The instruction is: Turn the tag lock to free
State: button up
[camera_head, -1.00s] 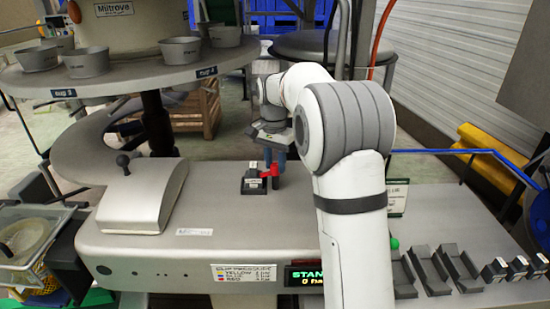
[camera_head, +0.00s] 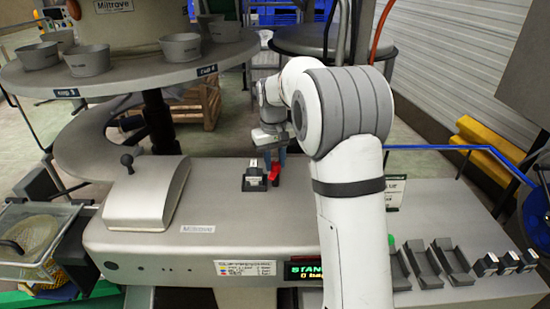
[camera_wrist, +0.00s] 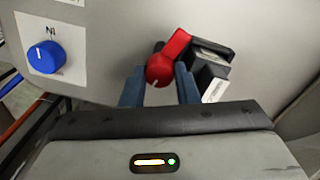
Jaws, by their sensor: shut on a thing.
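The tag lock is a red lever with a round red knob (camera_wrist: 160,70) in the wrist view, a white mark on its face. Its red arm slants up and right to a black block (camera_wrist: 208,62) with a white label. In the head view the red lever (camera_head: 274,172) sits at the right side of the black block (camera_head: 254,180) on the grey machine top. My gripper (camera_wrist: 160,90) has its blue fingers on either side of the red knob, shut on it. The fingertips are small and partly hidden in the head view.
A blue knob (camera_wrist: 46,57) on a white panel is at the left of the wrist view. A grey hood with a black-knobbed lever (camera_head: 148,195) stands left on the machine. A round table with bowls (camera_head: 128,79) is behind. Black trays (camera_head: 422,263) lie at the right.

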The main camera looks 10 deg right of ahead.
aim_at(275, 164)
jog(key=shift+n+p, duration=0.3)
jog(key=shift+n, duration=1.3)
jog(key=o, duration=1)
jog(key=shift+a+r, duration=0.1)
jog(key=shift+r, duration=3.85)
jog(key=shift+s, duration=0.1)
